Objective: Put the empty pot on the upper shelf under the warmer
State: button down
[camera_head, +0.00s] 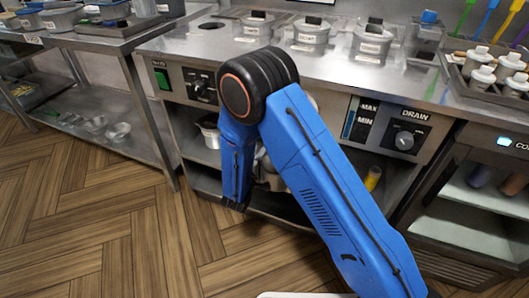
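A metal pot (210,133) stands on the upper shelf (197,153) under the steel warmer counter (205,42), left of my arm. Another metallic, pot-like thing (264,168) shows only in part behind my blue arm. I cannot tell whether it is empty or what it rests on. My arm bends at a black joint and its forearm hangs down in front of the shelves, ending in a dark wrist part. My gripper's fingers are not visible, so nothing shows of what they hold.
Lidded pots (312,35) sit in the warmer top. A yellow container (373,178) stands on a shelf right of my arm. A steel table (95,45) with bowls on its low shelf is at left, an open cabinet (480,200) at right. The wooden floor (90,225) is clear.

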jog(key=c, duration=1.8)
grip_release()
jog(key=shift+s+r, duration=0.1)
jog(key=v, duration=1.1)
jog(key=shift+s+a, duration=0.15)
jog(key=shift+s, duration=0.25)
